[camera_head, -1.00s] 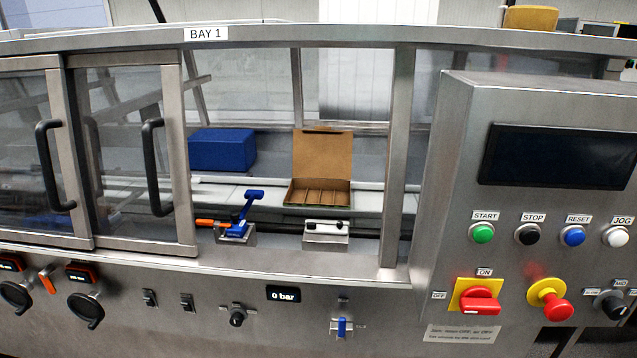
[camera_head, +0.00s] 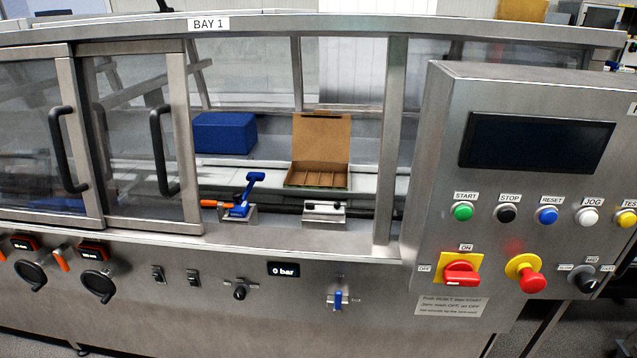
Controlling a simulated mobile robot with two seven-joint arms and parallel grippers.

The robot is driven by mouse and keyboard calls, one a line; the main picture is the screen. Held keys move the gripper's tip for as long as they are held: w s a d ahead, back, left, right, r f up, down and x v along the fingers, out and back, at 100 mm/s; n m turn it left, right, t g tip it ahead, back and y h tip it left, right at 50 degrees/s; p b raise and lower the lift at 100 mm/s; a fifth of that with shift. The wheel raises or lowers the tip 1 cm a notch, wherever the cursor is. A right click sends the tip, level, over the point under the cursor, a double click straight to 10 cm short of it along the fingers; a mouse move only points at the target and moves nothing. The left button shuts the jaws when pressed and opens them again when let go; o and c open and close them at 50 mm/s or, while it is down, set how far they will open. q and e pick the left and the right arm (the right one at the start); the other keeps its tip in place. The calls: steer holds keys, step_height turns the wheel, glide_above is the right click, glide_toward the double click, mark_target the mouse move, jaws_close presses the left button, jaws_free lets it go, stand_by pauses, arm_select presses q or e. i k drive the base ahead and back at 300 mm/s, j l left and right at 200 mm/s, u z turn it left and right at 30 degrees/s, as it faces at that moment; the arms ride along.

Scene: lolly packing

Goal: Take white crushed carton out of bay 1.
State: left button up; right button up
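Bay 1, marked by a label (camera_head: 208,24), has its sliding doors (camera_head: 135,140) at the left and an open gap to their right. Inside the gap an open brown carton (camera_head: 321,140) stands on the conveyor, its lid raised at the back and its divided inside showing empty. I see no white crushed carton; the carton in view is brown and looks uncrushed. Neither of my grippers is in view.
A blue block (camera_head: 224,133) sits left of the carton. A blue-handled clamp (camera_head: 243,200) and a small metal bracket (camera_head: 324,213) stand in front. A control panel (camera_head: 520,190) juts out at right. The frame post (camera_head: 390,145) bounds the gap.

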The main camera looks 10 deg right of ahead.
mark_target(324, 177)
steer(key=i+j, duration=0.15)
steer(key=i, duration=0.25)
steer(key=i+j, duration=0.15)
steer(key=i, duration=0.3)
steer(key=i+j+z, duration=0.1)
steer(key=z, duration=0.2)
steer(key=i+z, duration=0.1)
steer(key=z, duration=1.35)
